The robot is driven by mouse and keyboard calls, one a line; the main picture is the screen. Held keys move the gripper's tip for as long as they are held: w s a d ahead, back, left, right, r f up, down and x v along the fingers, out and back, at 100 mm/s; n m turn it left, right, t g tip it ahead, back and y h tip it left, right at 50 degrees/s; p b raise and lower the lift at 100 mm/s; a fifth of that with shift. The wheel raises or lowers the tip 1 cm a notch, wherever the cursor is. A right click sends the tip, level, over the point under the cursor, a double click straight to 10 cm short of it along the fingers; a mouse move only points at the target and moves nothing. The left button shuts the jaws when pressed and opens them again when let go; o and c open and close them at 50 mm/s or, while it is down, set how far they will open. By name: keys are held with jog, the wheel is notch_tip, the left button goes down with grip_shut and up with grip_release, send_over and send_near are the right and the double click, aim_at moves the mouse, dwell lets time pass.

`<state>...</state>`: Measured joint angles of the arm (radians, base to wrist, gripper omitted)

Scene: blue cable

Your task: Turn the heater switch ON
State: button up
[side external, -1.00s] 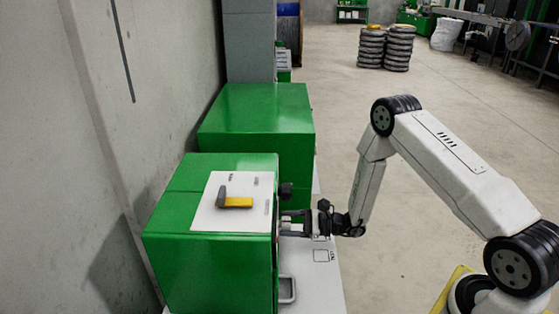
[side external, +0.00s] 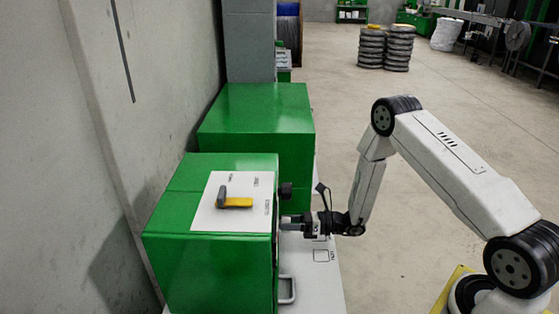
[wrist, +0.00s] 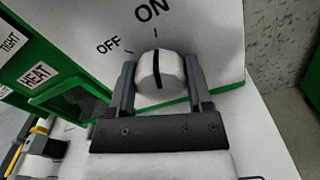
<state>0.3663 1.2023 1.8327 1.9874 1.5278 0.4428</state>
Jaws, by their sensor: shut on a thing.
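The heater switch is a round white knob (wrist: 160,70) with a black line across its face, on a white panel (wrist: 200,30) marked OFF and ON. In the wrist view the black line points up, roughly at the tick below the ON label (wrist: 152,10). The OFF label (wrist: 107,45) is to the left. My gripper (wrist: 159,66) is shut on the knob, one finger on each side.
A black knob (side external: 286,191) sticks out just above my gripper, and a handle (side external: 287,290) is below it. A second green box (side external: 262,115) stands behind. Open floor lies to the right.

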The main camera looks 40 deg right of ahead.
jog(key=shift+m, duration=0.3)
jog(key=o, duration=1.3)
jog(key=shift+v, duration=3.9)
jog(key=shift+r, duration=0.1)
